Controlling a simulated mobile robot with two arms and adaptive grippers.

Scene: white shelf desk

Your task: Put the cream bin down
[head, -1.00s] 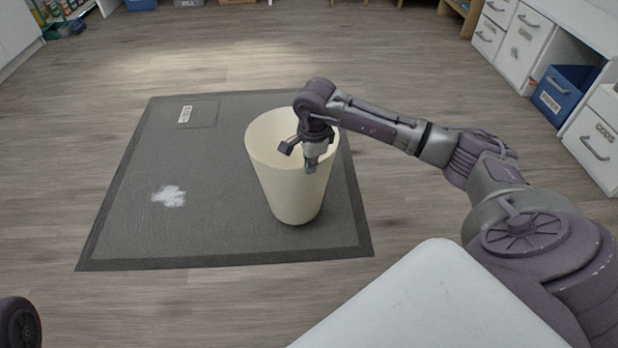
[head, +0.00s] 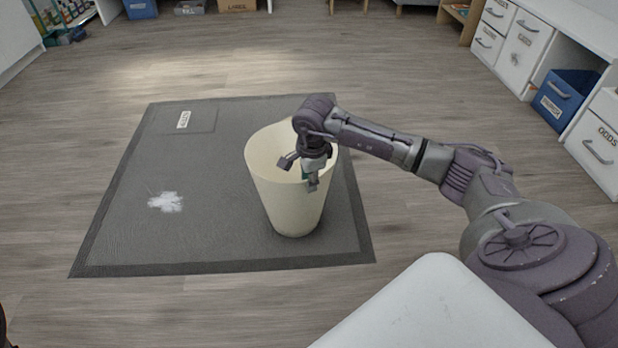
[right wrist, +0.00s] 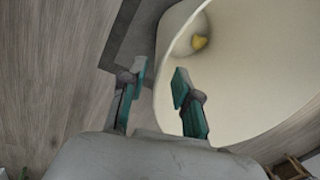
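The cream bin (head: 288,200) stands upright on the dark grey mat (head: 130,225), toward its right side. It also fills the right of the right wrist view (right wrist: 265,70), where a small yellow thing (right wrist: 200,43) shows at its bottom. My right gripper (head: 301,172) is at the bin's near rim. In the right wrist view the gripper (right wrist: 160,92) is open with the rim between its fingers: one finger is inside the bin, the other outside, with gaps showing beside the wall.
A pale powdery patch (head: 165,202) and a white label (head: 183,120) are on the mat's left part. White drawers (head: 598,145) and a blue box (head: 566,98) stand at the right. A white surface (head: 440,305) is in front. Wooden floor around the mat is clear.

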